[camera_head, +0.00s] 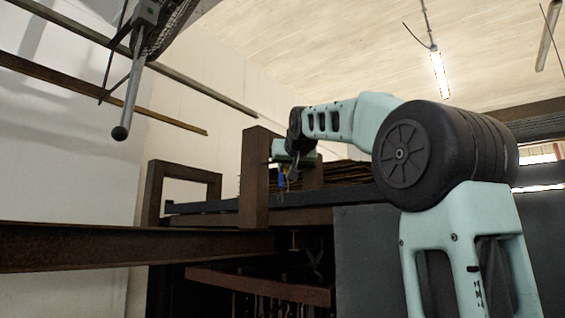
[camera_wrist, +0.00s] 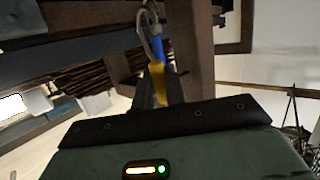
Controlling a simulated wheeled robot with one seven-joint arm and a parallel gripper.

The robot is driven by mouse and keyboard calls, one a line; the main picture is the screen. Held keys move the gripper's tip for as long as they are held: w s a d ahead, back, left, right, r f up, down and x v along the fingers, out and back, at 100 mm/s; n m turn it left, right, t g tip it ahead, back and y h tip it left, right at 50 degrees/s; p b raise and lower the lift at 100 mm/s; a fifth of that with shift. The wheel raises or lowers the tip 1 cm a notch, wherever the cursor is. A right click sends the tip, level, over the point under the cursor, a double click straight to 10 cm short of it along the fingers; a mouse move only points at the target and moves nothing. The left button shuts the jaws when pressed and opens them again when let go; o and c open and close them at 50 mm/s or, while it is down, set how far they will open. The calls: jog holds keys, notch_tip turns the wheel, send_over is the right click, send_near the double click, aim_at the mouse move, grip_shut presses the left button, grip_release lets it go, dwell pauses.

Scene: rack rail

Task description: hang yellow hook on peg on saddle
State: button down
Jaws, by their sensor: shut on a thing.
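My gripper (camera_head: 284,172) is at the end of my outstretched arm, beside a dark brown upright frame (camera_head: 254,185). In the wrist view my gripper (camera_wrist: 157,88) is shut on the yellow part of a small hook (camera_wrist: 157,69). A blue section and a thin grey metal loop continue beyond the yellow part, close to a brown post (camera_wrist: 193,50). In the head view the hook (camera_head: 281,184) is tiny, with yellow and blue just visible below the gripper. I cannot make out the peg or the saddle with certainty, nor whether the loop touches anything.
A dark long beam (camera_head: 130,248) crosses the lower left. A second brown frame (camera_head: 183,172) stands behind at the left. A stack of thin brown sheets (camera_head: 345,173) lies behind my gripper. A grey lever with a black ball end (camera_head: 130,95) hangs at upper left.

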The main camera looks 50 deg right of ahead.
jog(key=d, duration=0.1)
jog(key=d+f, duration=0.1)
jog(key=d, duration=0.1)
jog(key=w+d+f, duration=0.1)
jog(key=shift+w+d+f, duration=0.1)
jog(key=shift+d, duration=0.05)
jog(key=shift+f+b, duration=0.2)
jog(key=shift+b, duration=0.1)
dwell(0.7)
jog(key=c, duration=1.4)
grip_release()
jog(key=shift+o, duration=0.2)
jog(key=b+v, duration=0.7)
jog(key=v, duration=1)
jog(key=shift+s, duration=0.2)
